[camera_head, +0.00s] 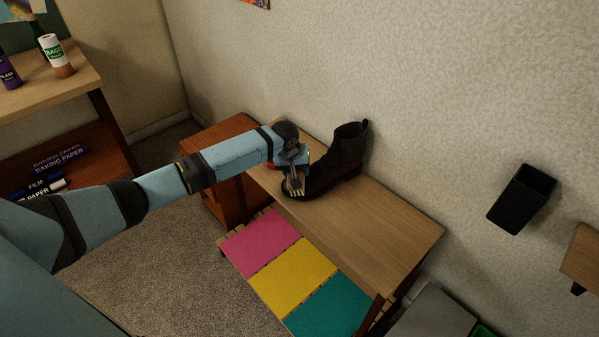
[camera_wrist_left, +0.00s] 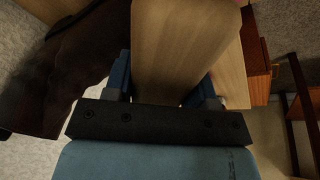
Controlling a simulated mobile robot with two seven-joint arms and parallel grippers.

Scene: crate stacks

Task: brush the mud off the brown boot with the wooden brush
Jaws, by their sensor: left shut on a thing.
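The dark brown boot (camera_head: 346,158) stands upright on a wooden bench, toe toward the left, against the wall. My left gripper (camera_head: 296,172) is at the boot's toe, shut on the wooden brush (camera_head: 294,188). The brush's pale end points down beside or on the toe; I cannot tell whether it touches. In the left wrist view the wooden brush (camera_wrist_left: 183,45) sits between the two fingers, and the boot (camera_wrist_left: 62,75) fills the left side. Mud on the boot cannot be made out. My right gripper is not in view.
The wooden bench (camera_head: 395,222) is clear to the right of the boot. Pink, yellow and teal panels (camera_head: 294,275) lie low in front of it. A reddish-brown cabinet (camera_head: 219,140) stands at its left end. A black holder (camera_head: 521,198) is on the wall at right.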

